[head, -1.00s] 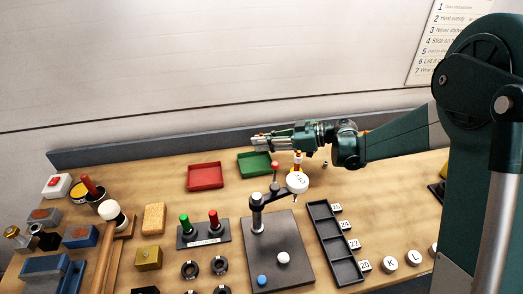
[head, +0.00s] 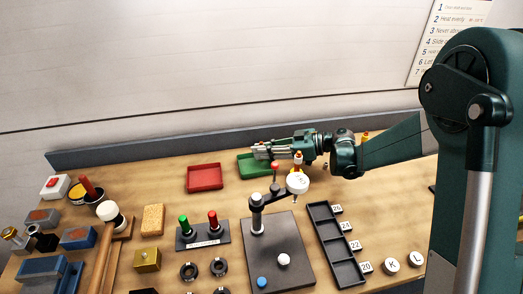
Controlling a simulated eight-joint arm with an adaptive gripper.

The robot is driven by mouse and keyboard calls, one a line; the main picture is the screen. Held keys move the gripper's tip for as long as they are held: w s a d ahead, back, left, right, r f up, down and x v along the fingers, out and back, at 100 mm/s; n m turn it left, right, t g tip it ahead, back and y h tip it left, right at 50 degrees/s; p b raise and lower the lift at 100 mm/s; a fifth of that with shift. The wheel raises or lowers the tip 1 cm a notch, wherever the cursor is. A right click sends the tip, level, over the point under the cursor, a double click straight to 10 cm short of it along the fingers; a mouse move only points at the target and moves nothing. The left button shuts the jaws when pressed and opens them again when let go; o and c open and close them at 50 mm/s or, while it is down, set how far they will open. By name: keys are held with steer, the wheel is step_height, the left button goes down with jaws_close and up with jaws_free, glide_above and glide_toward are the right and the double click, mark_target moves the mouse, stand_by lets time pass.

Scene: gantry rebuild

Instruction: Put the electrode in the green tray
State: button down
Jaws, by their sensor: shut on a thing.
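The green tray (head: 245,168) lies on the bench towards the back, right of the red tray. My gripper (head: 260,151) reaches in from the right, level, with its tips over the tray's back part and hiding some of it. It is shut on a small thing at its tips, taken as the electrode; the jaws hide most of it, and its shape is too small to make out. I cannot tell the exact height of the tips above the tray floor.
A red tray (head: 205,178) sits close to the left. In front stand a dark press-like stand (head: 282,240) with a round white dial (head: 297,182), and a black slotted rack (head: 335,243). A grey ledge (head: 120,157) runs along the back.

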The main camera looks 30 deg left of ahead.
steer(key=shift+f, duration=0.1)
steer(key=c, duration=2.3)
jaws_free()
steer(key=p+v, duration=0.2)
steer(key=v, duration=1)
steer(key=shift+w, duration=0.1)
steer(key=shift+r, duration=0.2)
